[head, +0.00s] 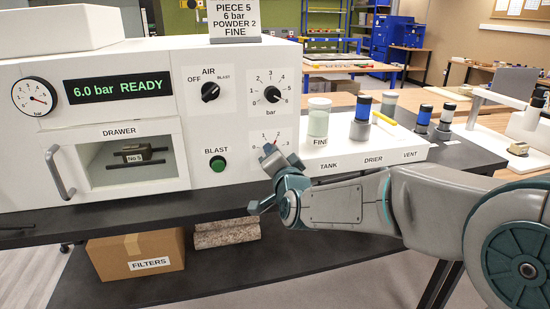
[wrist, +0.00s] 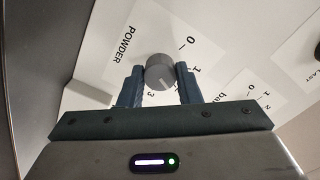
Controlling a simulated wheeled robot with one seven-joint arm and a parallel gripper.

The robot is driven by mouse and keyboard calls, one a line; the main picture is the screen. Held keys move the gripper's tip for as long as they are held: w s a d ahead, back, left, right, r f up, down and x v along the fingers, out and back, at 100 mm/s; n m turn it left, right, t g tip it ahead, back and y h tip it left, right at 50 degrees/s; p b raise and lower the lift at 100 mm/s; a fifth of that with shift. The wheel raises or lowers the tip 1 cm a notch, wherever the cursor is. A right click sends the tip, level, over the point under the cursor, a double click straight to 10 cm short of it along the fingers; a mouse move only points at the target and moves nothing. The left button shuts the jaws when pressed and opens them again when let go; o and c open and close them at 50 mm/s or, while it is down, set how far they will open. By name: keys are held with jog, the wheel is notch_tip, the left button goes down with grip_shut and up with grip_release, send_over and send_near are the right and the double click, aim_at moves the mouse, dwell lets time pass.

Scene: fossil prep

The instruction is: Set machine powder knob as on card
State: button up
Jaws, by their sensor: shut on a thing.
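The machine's powder knob (wrist: 159,70) is a grey round knob on a white dial plate marked POWDER in the wrist view. My gripper (head: 269,153) is shut on it, one finger on each side. In the head view my gripper hides the knob, with parts of the 1, 2 and 3 showing around it. In the wrist view the knob's pale line points to the lower right, between the 1 and the 3; the 2 is hidden behind a finger. The card (head: 235,22) on top of the machine reads PIECE 5, 6 bar, POWDER 2, FINE.
The display (head: 118,88) reads 6.0 bar READY. The bar knob (head: 272,95), air knob (head: 210,92) and green blast button (head: 217,164) are close by. A FINE jar (head: 318,120) stands right of the dial. The drawer (head: 130,180) holds a piece labelled No 5.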

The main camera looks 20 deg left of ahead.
jog(key=o, duration=1)
jog(key=shift+s, duration=0.15)
jog(key=v, duration=1.3)
jog(key=shift+s+d+b, duration=0.15)
jog(key=shift+d+b, duration=0.1)
jog(key=shift+b, duration=0.1)
